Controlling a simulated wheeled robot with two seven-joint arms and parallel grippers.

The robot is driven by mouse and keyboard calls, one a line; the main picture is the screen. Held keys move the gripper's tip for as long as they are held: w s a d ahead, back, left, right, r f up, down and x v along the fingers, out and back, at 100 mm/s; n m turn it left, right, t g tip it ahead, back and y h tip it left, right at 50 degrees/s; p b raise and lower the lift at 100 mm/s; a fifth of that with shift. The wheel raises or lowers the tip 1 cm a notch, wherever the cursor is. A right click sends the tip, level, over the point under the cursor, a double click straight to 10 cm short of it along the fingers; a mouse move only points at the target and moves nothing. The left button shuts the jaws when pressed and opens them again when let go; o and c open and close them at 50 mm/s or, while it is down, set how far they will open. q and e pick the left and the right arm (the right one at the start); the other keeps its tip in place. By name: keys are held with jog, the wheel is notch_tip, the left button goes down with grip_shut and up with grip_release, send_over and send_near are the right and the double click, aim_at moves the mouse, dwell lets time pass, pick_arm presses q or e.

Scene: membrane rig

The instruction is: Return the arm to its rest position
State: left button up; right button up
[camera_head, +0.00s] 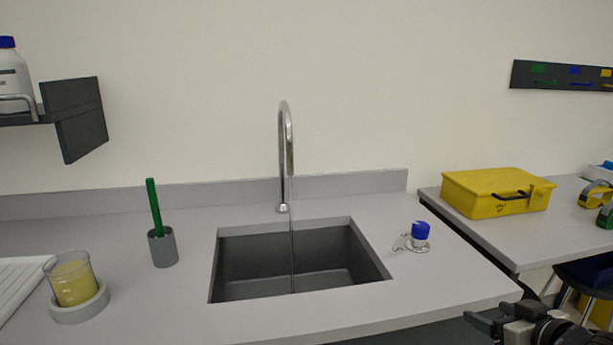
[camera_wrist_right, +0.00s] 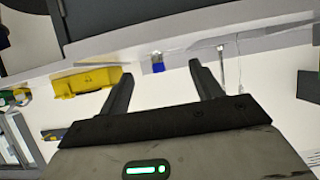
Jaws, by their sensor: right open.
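My right gripper (camera_head: 500,326) is at the lower right of the head view, in front of the counter's front edge and apart from it. In the right wrist view its two dark fingers (camera_wrist_right: 158,80) are spread, with nothing between them. My left gripper is not in view.
A yellow case (camera_head: 495,193) lies on the right table.

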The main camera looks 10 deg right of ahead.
jog(key=s+a+f+g, duration=0.1)
jog(key=s+a+f, duration=0.35)
jog(key=f, duration=0.25)
jog(key=s+a+f+g, duration=0.1)
jog(key=s+a+f, duration=0.35)
jog(key=f, duration=0.25)
jog(key=s+a+f, duration=0.3)
jog(key=s+a, duration=0.1)
jog(key=a, duration=0.3)
jog(key=s+a+f+n+y, duration=0.1)
jog(key=s+a+f, duration=0.2)
jog(key=s+a, duration=0.2)
jog(key=a, duration=0.2)
jog(key=shift+a+n+g+y, duration=0.3)
